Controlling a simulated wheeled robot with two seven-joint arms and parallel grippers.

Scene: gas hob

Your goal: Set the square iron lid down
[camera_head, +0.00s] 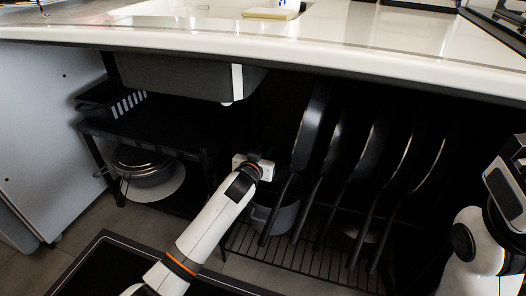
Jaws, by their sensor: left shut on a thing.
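My left gripper (254,167) reaches in under the counter, in front of the dark shelf space. It is shut on a dark thing, taken to be the square iron lid. Its outline merges with the black background just beyond the fingers, so its shape and tilt cannot be made out. My right arm shows at the right edge, but its gripper is out of view.
Several dark pans (308,130) stand upright in a row right of the gripper, handles slanting down toward me. A grey pot (273,216) is below. A lidded pot (146,167) sits on the left lower shelf. The white countertop (330,32) overhangs everything.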

